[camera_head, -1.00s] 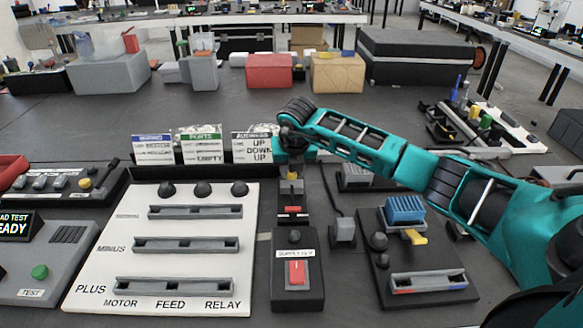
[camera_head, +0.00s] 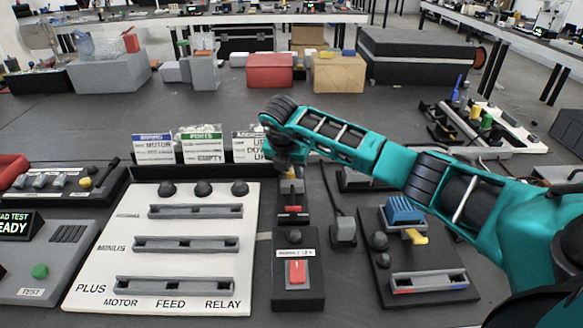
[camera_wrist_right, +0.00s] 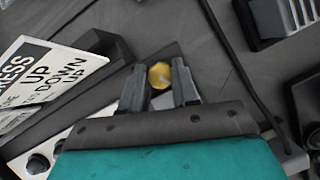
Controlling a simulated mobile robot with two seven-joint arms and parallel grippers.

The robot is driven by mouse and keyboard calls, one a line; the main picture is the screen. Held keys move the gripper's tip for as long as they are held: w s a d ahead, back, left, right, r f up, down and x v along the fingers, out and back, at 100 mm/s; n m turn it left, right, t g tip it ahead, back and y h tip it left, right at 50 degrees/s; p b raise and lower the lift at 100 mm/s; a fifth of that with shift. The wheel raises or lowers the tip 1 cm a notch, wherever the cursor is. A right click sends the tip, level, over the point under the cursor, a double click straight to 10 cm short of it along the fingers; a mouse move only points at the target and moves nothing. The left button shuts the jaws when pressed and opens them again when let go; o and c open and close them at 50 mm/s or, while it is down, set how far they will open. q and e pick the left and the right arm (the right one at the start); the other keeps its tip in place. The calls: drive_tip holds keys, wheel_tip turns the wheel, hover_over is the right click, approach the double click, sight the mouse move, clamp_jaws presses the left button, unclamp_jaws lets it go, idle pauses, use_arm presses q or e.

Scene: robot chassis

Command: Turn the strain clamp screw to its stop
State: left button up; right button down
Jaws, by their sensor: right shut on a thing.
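The strain clamp screw, a round yellow head with a line across it, shows between the fingertips of my right gripper (camera_wrist_right: 160,84) in the right wrist view (camera_wrist_right: 159,74). The fingers are shut on it from both sides. In the head view my right gripper (camera_head: 289,166) points down over a small dark fixture (camera_head: 292,222) with a red part (camera_head: 291,209). The hand hides most of the screw there; a bit of yellow shows below the fingers. My left gripper is out of view.
A white panel (camera_head: 255,285) with several grey rails lies to the left. A box with a red switch (camera_head: 298,272) stands in front of the fixture. A block with a blue part (camera_head: 405,211) and yellow lever (camera_head: 416,237) is to the right. Label cards (camera_head: 200,145) stand behind.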

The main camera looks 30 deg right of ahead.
drive_tip(key=shift+r+m, duration=0.1)
drive_tip(key=shift+m, duration=0.3)
drive_tip(key=c, duration=0.8)
unclamp_jaws()
drive_tip(key=shift+c, duration=0.2)
